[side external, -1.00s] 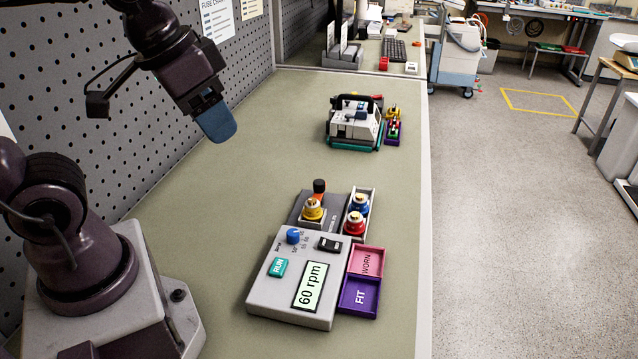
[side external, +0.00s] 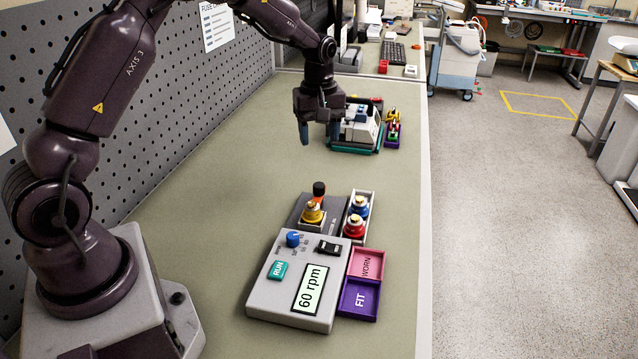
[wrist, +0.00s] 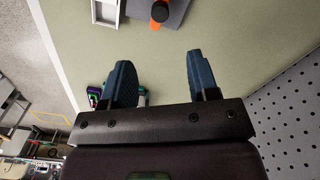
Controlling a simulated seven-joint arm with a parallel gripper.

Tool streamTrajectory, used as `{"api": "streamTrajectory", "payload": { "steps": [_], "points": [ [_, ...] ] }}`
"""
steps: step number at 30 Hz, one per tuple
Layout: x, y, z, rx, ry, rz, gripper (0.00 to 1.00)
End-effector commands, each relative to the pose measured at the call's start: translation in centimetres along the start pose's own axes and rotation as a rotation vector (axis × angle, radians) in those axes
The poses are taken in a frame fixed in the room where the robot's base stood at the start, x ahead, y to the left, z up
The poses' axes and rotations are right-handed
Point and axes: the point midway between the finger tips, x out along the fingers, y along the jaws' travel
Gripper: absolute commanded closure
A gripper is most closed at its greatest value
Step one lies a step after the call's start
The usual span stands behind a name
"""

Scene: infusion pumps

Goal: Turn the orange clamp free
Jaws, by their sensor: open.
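The orange clamp (side external: 318,198) stands on the dark plate (side external: 304,204) behind the grey pump box, beside a gold-topped yellow piece (side external: 313,212). It has a black knob above its orange part. In the wrist view the clamp (wrist: 156,24) shows at the top edge, partly cut off. My gripper (side external: 320,134) points down over the mat, well behind the clamp and in front of the far white device. In the wrist view its two blue fingers (wrist: 159,66) are apart with nothing between them.
The grey pump box (side external: 292,270) reads 60 rpm. A tray (side external: 369,226) with blue and red gold-topped pieces stands right of the plate. Pink WORN (side external: 366,262) and purple FIT (side external: 359,299) trays adjoin the box. The white device (side external: 368,130) stands farther back. The mat between is clear.

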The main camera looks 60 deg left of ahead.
Motion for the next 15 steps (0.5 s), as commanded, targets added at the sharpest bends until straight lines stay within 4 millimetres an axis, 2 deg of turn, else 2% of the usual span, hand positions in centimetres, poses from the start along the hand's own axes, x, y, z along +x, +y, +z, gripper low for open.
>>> {"api": "streamTrajectory", "payload": {
  "steps": [5,8,15],
  "points": [
    [0.1,0.0,0.1,-0.095,-0.002,-0.001,0.45],
    [1.0,0.0,0.1,-0.103,-0.003,-0.003,0.45],
    [5.6,-0.1,0.1,-0.1,-0.004,-0.005,0.45]
  ]
}}
